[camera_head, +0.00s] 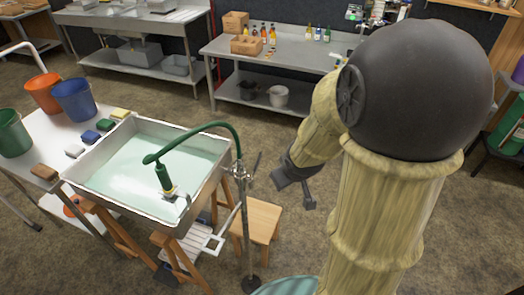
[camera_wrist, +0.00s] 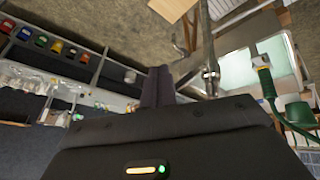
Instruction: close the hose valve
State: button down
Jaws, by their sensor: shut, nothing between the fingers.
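The green hose (camera_head: 222,127) arches from a metal stand pole (camera_head: 245,235) over a pan (camera_head: 128,205) of pale green liquid. Its green nozzle (camera_head: 165,177) hangs over the pan. The hose valve (camera_head: 247,174) is a small metal fitting near the pole's top, with a thin dark lever angled upward. My gripper (camera_head: 296,191) is to the right of the valve, apart from it. In the wrist view my fingers (camera_wrist: 157,86) are together and empty. The metal fitting (camera_wrist: 210,73) shows just right of them, and the hose (camera_wrist: 272,98) farther right. The lever's exact setting is hard to tell.
A wooden stool (camera_head: 256,220) stands right of the pan beside the pole. A white table (camera_head: 60,150) with buckets and coloured blocks is at left. A steel bench (camera_head: 285,48) with bottles stands behind. The floor between bench and stool is open.

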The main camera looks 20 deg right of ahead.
jog(key=w+r+n+t+y+p, duration=0.2)
jog(key=w+r+n+y+p, duration=0.3)
jog(key=n, duration=0.4)
jog(key=shift+a+r+y+p, duration=0.3)
jog(key=shift+r+y+p, duration=0.5)
jog(key=shift+r+p, duration=0.05)
jog(key=shift+w+f, duration=0.1)
jog(key=shift+w, duration=0.05)
send_over(256, 168)
jog(key=s+d, duration=0.1)
notch_tip(256, 168, down, 6)
jog(key=f, duration=0.1)
jog(key=w+f+p, duration=0.1)
jog(key=d+f, duration=0.1)
jog(key=f, duration=0.1)
jog(key=shift+w+d+f+p, duration=0.1)
jog(key=shift+w+p, duration=0.1)
jog(key=shift+p, duration=0.15)
